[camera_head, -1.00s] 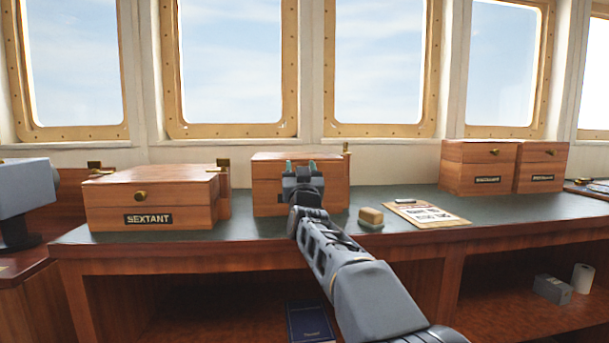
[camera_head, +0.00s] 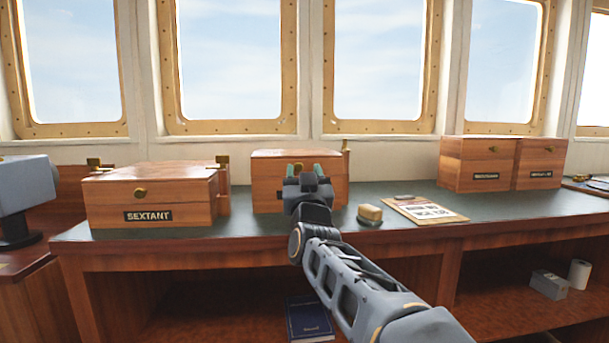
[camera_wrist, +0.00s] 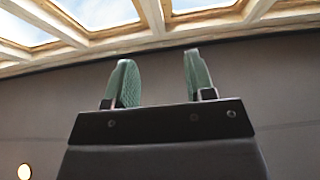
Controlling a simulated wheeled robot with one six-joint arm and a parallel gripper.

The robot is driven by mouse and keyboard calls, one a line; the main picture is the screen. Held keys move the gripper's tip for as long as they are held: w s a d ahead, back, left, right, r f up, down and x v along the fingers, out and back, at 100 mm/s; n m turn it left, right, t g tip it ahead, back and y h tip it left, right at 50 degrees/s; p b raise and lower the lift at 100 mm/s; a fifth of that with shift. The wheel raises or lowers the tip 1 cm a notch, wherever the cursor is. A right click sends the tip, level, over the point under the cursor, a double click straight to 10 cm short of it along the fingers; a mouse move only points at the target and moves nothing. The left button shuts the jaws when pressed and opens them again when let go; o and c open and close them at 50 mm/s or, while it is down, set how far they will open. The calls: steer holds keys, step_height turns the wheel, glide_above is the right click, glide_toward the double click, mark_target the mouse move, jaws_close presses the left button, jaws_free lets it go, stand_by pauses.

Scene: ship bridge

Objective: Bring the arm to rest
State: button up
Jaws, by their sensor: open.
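My gripper (camera_head: 304,170) is in the middle of the head view, in front of a closed wooden box (camera_head: 271,180) on the counter, and hides part of that box's front. Its two green-padded fingers stand apart and point up. In the wrist view my gripper (camera_wrist: 158,82) shows the same gap, with nothing between the fingers. My arm reaches up from the lower right of the head view to the gripper.
The dark green counter (camera_head: 385,247) holds a closed sextant box (camera_head: 150,195) at left, a brush-like block (camera_head: 370,214), a clipboard (camera_head: 424,210) and two wooden boxes (camera_head: 478,163) at right. A blue book (camera_head: 309,317) lies on the shelf below. Windows line the wall behind.

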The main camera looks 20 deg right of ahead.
steer(key=shift+r, duration=0.1)
steer(key=s+a+f+n+g+y+p, duration=0.1)
steer(key=s+g+p, duration=0.8)
steer(key=p, duration=0.9)
steer(key=s+a+f+n+g+y+p, duration=0.1)
steer(key=s+a+g+y+p, duration=0.3)
steer(key=s+g+p, duration=0.6)
steer(key=s+p, duration=0.3)
steer(key=p, duration=0.5)
steer(key=shift+s+n+g+y, duration=0.2)
steer(key=shift+n+g+y, duration=0.1)
steer(key=shift+n+y, duration=0.1)
